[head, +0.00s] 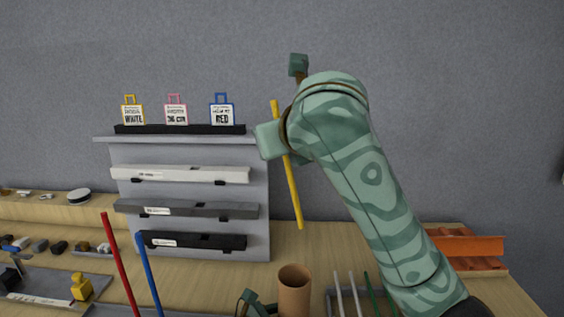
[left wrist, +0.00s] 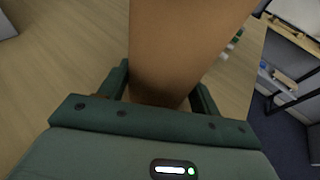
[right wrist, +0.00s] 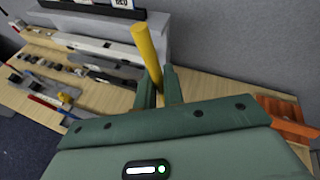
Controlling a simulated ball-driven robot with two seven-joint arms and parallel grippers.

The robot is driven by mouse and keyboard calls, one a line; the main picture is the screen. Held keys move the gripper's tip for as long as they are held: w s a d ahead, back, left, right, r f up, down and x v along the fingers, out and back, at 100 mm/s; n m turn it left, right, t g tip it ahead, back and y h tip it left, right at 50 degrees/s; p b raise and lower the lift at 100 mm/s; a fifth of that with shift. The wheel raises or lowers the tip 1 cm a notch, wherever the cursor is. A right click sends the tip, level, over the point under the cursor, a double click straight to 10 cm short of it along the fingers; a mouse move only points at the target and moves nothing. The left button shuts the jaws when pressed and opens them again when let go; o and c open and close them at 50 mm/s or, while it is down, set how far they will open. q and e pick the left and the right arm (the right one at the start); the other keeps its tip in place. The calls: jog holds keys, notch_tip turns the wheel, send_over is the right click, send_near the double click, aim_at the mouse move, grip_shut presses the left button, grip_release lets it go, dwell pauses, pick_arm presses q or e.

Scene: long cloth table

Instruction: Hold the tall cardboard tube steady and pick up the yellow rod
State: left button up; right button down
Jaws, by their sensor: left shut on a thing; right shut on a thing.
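The yellow rod (head: 291,185) hangs nearly upright, slightly tilted, above the table in the head view. My right gripper (head: 284,137) is shut on its upper part; the right wrist view shows the rod (right wrist: 146,55) between the fingers of the gripper (right wrist: 160,88). The rod's lower end is clear above the brown cardboard tube (head: 294,290), which stands at the bottom of the head view. My left gripper (head: 255,306) is at the tube's left side. In the left wrist view the tube (left wrist: 185,50) fills the space between the fingers of the gripper (left wrist: 160,92), which is shut on it.
A red rod (head: 120,262) and a blue rod (head: 148,270) stand left of the tube. Thin white and green rods (head: 355,295) are to its right. A grey rack (head: 190,190) with long boxes and small tags stands behind. An orange tray (head: 470,246) is at right.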

pick_arm(q)
jog(key=o, duration=0.8)
jog(key=shift+o, duration=0.2)
